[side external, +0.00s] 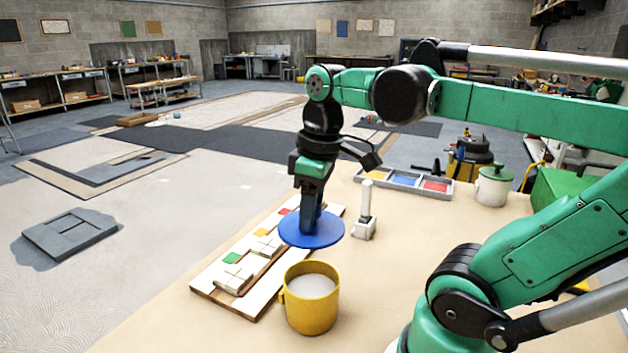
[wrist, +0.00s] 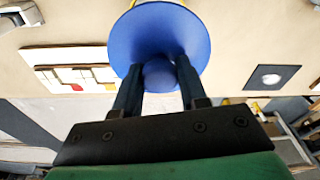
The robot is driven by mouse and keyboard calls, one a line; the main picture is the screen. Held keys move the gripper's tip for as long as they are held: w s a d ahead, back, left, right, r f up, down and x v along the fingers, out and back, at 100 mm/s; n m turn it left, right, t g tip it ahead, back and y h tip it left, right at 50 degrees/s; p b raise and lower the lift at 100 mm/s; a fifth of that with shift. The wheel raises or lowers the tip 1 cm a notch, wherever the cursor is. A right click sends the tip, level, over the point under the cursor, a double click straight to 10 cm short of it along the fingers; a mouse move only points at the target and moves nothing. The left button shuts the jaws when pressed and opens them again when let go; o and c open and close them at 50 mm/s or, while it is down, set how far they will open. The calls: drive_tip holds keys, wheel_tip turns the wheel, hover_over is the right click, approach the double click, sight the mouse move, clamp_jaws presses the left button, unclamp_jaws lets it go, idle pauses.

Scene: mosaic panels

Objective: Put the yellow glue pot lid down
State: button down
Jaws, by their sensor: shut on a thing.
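The yellow glue pot (side external: 311,315) stands uncovered on the table, with pale glue inside and a handle on its left. Its lid appears to be the round blue disc (side external: 318,236), which my gripper (side external: 310,222) holds in the air beyond the pot's rim in the side view. In the wrist view the blue lid (wrist: 150,25) has a round knob (wrist: 159,75) between the two fingers of my gripper (wrist: 158,72). The gripper is shut on that knob. A sliver of yellow shows behind the lid's top edge there.
A wooden board (side external: 207,287) with coloured and pale tiles lies left of the pot, partly behind the lid. A white upright tool in a holder (side external: 364,228) stands right of the lid. A compartment tray (side external: 447,194) and a cream pot with green lid (side external: 492,190) stand farther back.

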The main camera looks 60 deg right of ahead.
wheel_tip(320, 180, up, 9)
drive_tip(key=shift+r, duration=0.5)
drive_tip(key=shift+w+d, duration=0.2)
drive_tip(key=shift+d, duration=0.2)
drive_tip(key=d+f, duration=0.7)
drive_tip(key=d, duration=0.6)
drive_tip(key=f, duration=1.5)
drive_tip(key=shift+s+d, duration=0.15)
drive_tip(key=shift+s, duration=0.05)
drive_tip(key=shift+f, duration=2.5)
drive_tip(key=shift+f, duration=0.1)
